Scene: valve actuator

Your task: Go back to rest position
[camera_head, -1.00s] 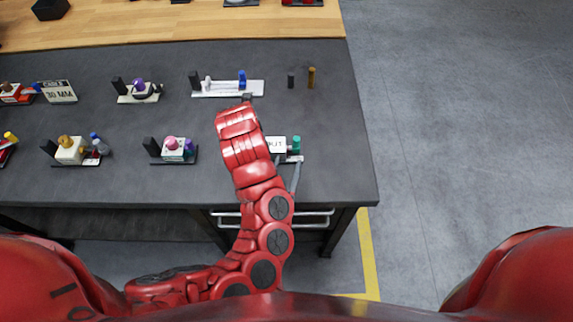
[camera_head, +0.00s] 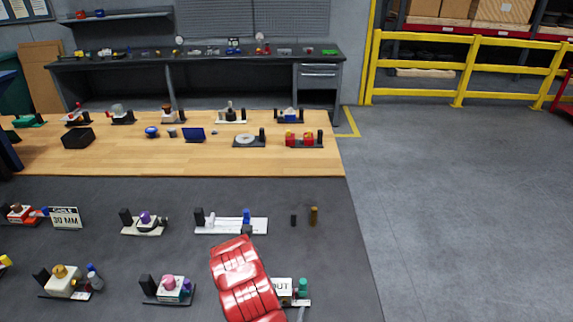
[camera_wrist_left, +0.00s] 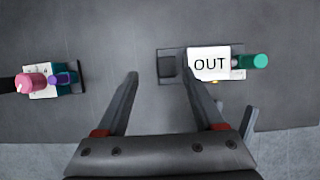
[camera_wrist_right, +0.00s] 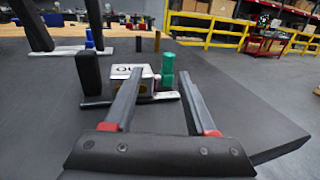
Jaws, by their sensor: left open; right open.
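A white block marked OUT (camera_head: 281,290) with a teal knob (camera_head: 303,287) sits on a small base near the table's front right. My right gripper shows as a grey finger (camera_head: 301,313) just in front of this block at the head view's bottom edge. In the right wrist view my right gripper (camera_wrist_right: 160,75) is open, its fingers level and pointing toward the block. My left gripper (camera_wrist_left: 160,75) is open and points down beside the left end of the block's base; nothing is between its fingers. My red arm hides it in the head view.
Several valve fixtures stand on the dark table, including a pink-knobbed one (camera_head: 170,288) and a white base with a blue post (camera_head: 232,226). Two small pegs stand at the right (camera_head: 314,216). Open floor (camera_head: 450,220) lies right of the table; a yellow rail (camera_head: 465,66) is beyond.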

